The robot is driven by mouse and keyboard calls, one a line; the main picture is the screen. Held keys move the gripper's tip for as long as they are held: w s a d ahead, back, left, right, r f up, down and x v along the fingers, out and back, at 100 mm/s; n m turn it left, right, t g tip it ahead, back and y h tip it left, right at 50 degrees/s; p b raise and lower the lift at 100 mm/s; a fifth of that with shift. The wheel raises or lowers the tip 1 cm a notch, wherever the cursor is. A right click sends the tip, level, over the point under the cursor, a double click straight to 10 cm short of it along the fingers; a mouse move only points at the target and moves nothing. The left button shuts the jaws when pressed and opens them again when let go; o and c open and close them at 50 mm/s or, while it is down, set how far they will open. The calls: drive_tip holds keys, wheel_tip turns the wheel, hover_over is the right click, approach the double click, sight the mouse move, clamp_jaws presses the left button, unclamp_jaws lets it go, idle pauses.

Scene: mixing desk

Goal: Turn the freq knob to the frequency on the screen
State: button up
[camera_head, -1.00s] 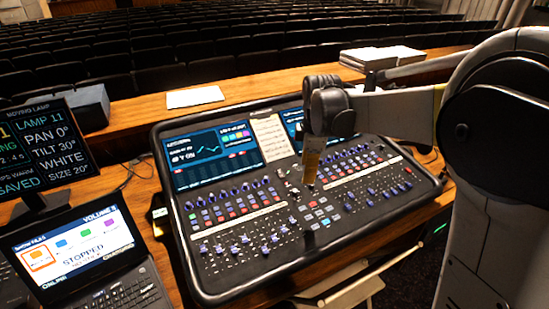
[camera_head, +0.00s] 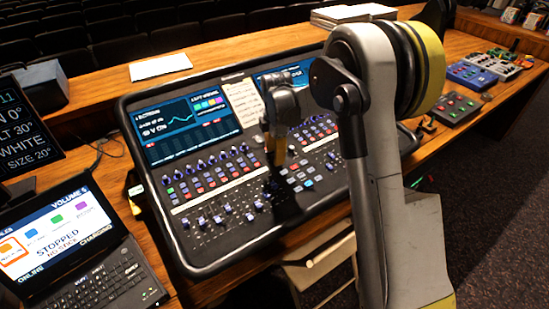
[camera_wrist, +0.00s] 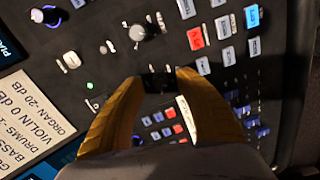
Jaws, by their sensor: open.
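The mixing desk (camera_head: 215,238) has many small knobs, coloured buttons and two screens. Its left screen (camera_head: 190,127) shows a curve and text too small to read surely; the right screen (camera_head: 283,78) is partly hidden by my arm. My gripper (camera_head: 276,160) hangs over the middle of the desk, fingers down. In the wrist view its yellow fingers (camera_wrist: 162,80) are open, with nothing held between them. Beyond the fingertips lie a silver-white knob (camera_wrist: 137,33) and a blue knob with a pale top (camera_wrist: 48,15). I cannot tell which is the freq knob.
A white label sheet (camera_wrist: 32,115) lies between the screens. A laptop (camera_head: 75,240) reading "STOPPED" stands left, with a dark monitor (camera_head: 25,130) behind it. Coloured pedals (camera_head: 455,107) sit on the right. Papers (camera_head: 160,66) lie on the wooden ledge behind.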

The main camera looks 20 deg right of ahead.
drive_tip(key=shift+f, duration=0.3)
clamp_jaws()
drive_tip(key=shift+m, duration=0.3)
